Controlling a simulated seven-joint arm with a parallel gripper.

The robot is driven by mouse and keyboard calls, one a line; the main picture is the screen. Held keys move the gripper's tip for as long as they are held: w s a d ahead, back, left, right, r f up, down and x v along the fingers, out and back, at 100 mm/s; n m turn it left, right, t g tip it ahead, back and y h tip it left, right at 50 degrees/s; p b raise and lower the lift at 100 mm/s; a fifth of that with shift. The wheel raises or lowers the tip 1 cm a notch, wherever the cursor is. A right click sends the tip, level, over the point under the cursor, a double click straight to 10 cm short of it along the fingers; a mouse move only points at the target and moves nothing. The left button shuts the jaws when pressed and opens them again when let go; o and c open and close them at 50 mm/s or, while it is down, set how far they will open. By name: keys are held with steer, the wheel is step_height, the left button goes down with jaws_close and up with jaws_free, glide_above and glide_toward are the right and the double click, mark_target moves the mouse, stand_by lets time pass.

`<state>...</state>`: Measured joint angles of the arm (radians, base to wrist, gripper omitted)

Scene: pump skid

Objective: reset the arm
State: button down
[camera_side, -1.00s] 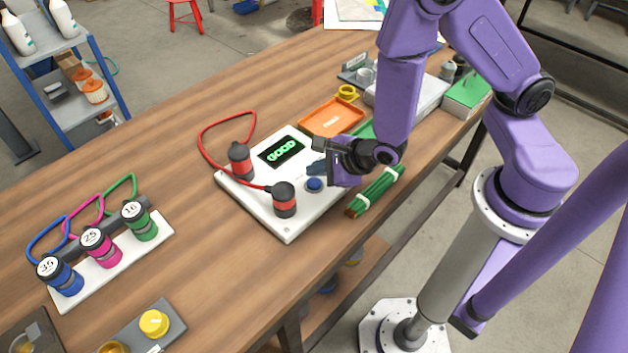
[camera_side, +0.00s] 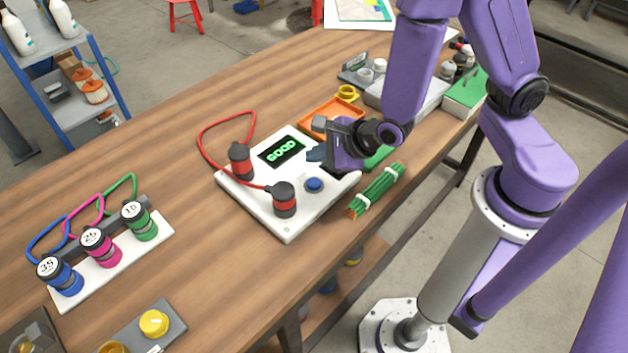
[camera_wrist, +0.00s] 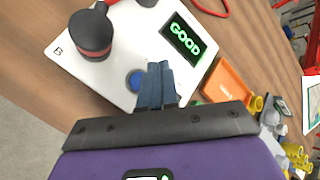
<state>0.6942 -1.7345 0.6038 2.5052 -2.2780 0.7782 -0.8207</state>
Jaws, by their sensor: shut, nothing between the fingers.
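My gripper (camera_side: 316,153) is shut and empty. In the side view it hangs above the right part of a white test box (camera_side: 262,206). In the wrist view my gripper's dark blue fingers (camera_wrist: 156,82) are together, pointing over the box (camera_wrist: 110,72) beside its blue button (camera_wrist: 135,80). The blue button (camera_side: 314,185) shows clear of the fingers in the side view. The box's screen (camera_side: 282,151) reads GOOD in green. Two black and red plugs, one at the left (camera_side: 240,160) and one at the front (camera_side: 284,199), stand on the box, joined by a red cable.
A bundle of green rods (camera_side: 376,190) lies right of the box. An orange tray (camera_side: 332,116) is behind it. A rack (camera_side: 115,262) with blue, pink and green numbered plugs stands at the left. Bare wooden table (camera_side: 190,225) lies between rack and box.

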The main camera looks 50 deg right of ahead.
steer(key=s+d+r+m+g+h, duration=0.1)
steer(key=d+r+m+h, duration=0.3)
steer(key=m, duration=0.5)
steer(key=s+d+r+m+h, duration=0.1)
steer(key=s+d+r+m, duration=0.1)
steer(key=d+r+m, duration=0.6)
steer(key=s+a+m+g+y, duration=0.1)
steer(key=s+m+g, duration=0.3)
steer(key=s+m, duration=0.4)
steer(key=s+a+r+m+g+y, duration=0.1)
steer(key=s+a+m+g+y, duration=0.1)
steer(key=s+m, duration=0.6)
steer(key=shift+a+r+m+g+y, duration=0.15)
steer(key=shift+a+m+g+y, duration=0.25)
steer(key=shift+m+g, duration=0.5)
